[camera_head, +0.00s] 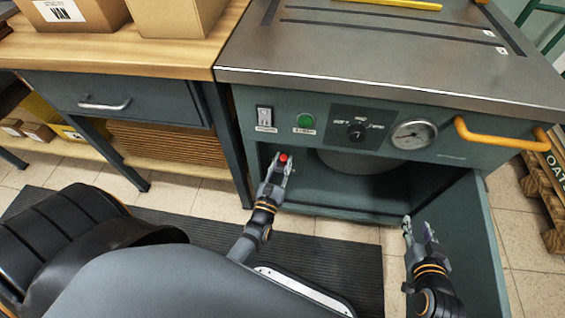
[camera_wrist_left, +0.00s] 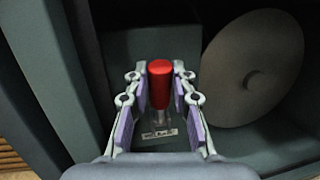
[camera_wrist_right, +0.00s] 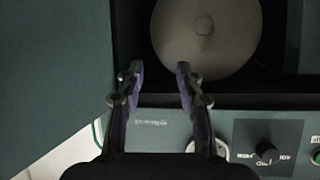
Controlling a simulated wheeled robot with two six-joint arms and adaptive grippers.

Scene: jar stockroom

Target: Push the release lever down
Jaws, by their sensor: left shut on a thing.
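The release lever's red knob (camera_wrist_left: 160,84) is between the fingers of my left gripper (camera_wrist_left: 158,86) in the left wrist view. A short light stem and a small label (camera_wrist_left: 158,134) show below the knob. In the head view the red knob (camera_head: 283,158) shows between the fingertips of my left gripper (camera_head: 279,166), at the left side of the open cabinet bay. My left gripper is shut on the knob. My right gripper (camera_wrist_right: 155,70) is open and empty, in front of the bay's right side near the open door; it also shows in the head view (camera_head: 418,224).
The green cabinet (camera_head: 460,150) has a switch (camera_head: 264,116), green button (camera_head: 306,121), dial (camera_head: 356,131), gauge (camera_head: 413,134) and orange handle (camera_head: 500,134) above the bay. Its open door (camera_head: 468,240) stands at the right. A round grey disc (camera_wrist_left: 252,68) sits inside the bay.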

